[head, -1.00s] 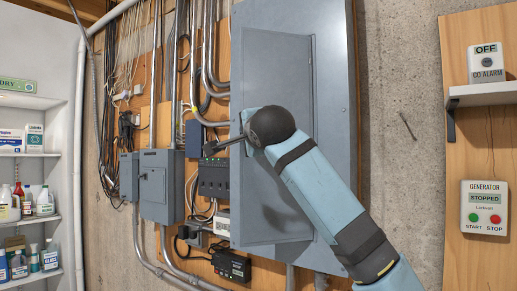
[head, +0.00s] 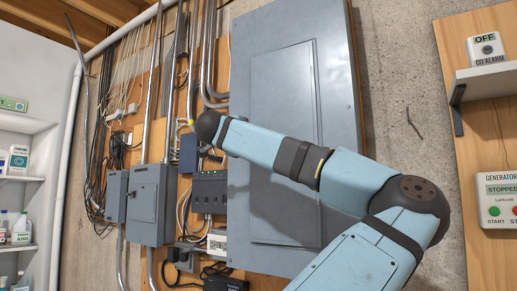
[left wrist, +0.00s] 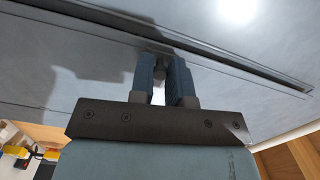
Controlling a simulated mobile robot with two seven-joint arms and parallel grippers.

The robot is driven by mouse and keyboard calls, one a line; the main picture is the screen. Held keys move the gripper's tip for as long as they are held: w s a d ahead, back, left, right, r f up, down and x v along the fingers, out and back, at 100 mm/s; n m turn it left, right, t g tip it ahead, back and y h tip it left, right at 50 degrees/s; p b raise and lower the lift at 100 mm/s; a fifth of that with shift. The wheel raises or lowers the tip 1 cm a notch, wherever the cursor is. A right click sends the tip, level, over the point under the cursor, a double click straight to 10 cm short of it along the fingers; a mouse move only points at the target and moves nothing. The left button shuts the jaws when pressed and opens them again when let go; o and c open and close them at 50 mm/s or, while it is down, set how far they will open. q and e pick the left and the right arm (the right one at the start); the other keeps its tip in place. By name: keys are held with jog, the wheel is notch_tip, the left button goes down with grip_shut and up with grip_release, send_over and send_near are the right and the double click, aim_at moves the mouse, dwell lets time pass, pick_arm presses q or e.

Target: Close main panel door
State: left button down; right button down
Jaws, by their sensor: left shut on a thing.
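The main panel (head: 335,110) is a tall grey metal cabinet on the wall in the head view. Its door (head: 285,90) lies about flush with the front, as far as I can tell. My blue arm crosses low in front of it and hides part of it. In the left wrist view, the grey door surface (left wrist: 60,75) fills the upper part, with a dark gap running along an edge. My left gripper (left wrist: 162,75) is against it, its blue-grey fingers close around a small dark latch or handle (left wrist: 161,73). My right gripper is not in view.
Smaller grey boxes (head: 150,205), conduits and cables stand left of the panel. A shelf with bottles (head: 20,235) is at far left. A wooden board at right carries a CO alarm (head: 487,50) and a generator box (head: 497,198). Bare concrete lies between.

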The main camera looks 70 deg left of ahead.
pick_arm(q)
jog(key=shift+w+a+m+t+h, duration=0.35)
jog(key=shift+a+m+t+h, duration=0.05)
jog(key=shift+a+h, duration=0.1)
jog(key=shift+r, duration=0.1)
jog(key=shift+w+d, duration=0.1)
jog(key=c, duration=1.1)
grip_release()
jog(key=shift+w, duration=0.1)
jog(key=shift+s, duration=0.25)
jog(key=v, duration=1.3)
jog(key=shift+s, duration=0.15)
